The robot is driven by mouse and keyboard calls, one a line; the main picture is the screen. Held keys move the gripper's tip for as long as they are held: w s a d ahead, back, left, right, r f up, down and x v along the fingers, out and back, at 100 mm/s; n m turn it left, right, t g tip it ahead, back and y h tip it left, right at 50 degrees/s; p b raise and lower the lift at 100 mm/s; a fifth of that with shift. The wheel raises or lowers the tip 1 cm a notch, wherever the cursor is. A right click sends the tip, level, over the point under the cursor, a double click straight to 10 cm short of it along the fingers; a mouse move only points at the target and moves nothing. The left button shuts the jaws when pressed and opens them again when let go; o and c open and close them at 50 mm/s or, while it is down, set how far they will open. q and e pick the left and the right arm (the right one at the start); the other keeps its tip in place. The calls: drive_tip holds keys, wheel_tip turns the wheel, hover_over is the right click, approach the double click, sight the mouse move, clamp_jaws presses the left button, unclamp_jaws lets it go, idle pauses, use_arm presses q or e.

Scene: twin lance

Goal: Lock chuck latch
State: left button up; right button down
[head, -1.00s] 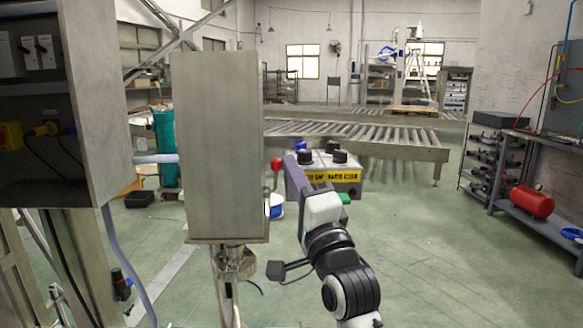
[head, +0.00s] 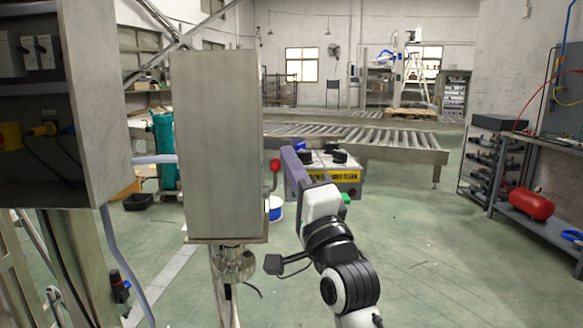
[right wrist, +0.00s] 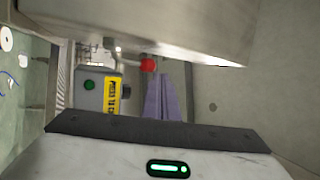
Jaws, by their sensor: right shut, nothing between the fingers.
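The chuck latch appears as a lever with a red ball knob (head: 275,165) at the right side of a tall grey metal housing (head: 215,140). The red knob also shows in the right wrist view (right wrist: 148,65), just under the housing's edge. My right gripper (head: 292,160) has its purple fingers shut and empty, close to the right of the knob in the head view. In the right wrist view the purple fingers (right wrist: 165,100) point toward the knob. I cannot tell whether they touch it. The chuck itself is mostly hidden. My left gripper is not in view.
A control box (head: 335,172) with black knobs, a yellow label and a green button stands behind my right gripper. An electrical cabinet (head: 100,100) is at the left. Roller conveyors (head: 390,140) lie behind, and a workbench (head: 540,165) is at the right. The floor between is open.

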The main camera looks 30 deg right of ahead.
use_arm(q)
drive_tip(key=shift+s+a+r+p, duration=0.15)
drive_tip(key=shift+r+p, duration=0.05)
drive_tip(key=shift+p, duration=0.35)
use_arm(e)
wheel_tip(320, 180, up, 8)
drive_tip(key=shift+r, duration=0.15)
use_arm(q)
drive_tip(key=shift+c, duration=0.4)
use_arm(e)
drive_tip(key=shift+d, duration=0.1)
